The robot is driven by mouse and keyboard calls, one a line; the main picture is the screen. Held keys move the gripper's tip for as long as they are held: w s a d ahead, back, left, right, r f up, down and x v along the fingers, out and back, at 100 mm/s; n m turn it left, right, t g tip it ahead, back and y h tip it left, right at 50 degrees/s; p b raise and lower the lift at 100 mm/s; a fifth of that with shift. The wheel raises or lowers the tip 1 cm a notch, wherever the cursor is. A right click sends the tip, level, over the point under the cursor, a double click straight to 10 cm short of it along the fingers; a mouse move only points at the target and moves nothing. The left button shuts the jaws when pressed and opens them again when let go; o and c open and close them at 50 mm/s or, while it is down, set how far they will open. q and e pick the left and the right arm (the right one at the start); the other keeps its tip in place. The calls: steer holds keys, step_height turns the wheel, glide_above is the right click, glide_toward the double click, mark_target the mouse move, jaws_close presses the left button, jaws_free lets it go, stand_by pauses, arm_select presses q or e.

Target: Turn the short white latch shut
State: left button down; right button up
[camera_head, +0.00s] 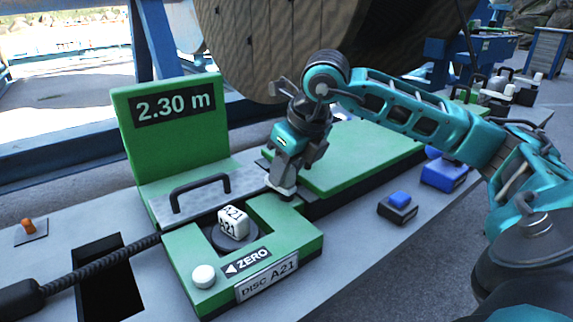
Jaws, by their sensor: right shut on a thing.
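My right gripper (281,186) reaches down from the right to the back right corner of the green measuring block (290,238). It is shut on the short white latch (288,195), a small pale piece mostly hidden by the fingers. A grey metal lid with a black handle (200,188) lies just left of the gripper, and its right end comes up to the fingers. Whether the latch overlaps the lid cannot be told. My left gripper is not in view.
A black cable (100,262) enters from the left. A green panel reads 2.30 m (178,135). A blue-and-black button box (397,207) stands at the right.

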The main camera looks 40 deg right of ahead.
steer(key=shift+m+h, duration=0.4)
steer(key=shift+m, duration=0.6)
steer(key=o, duration=1)
steer(key=shift+c, duration=0.2)
steer(key=p+v, duration=0.4)
steer(key=v, duration=0.9)
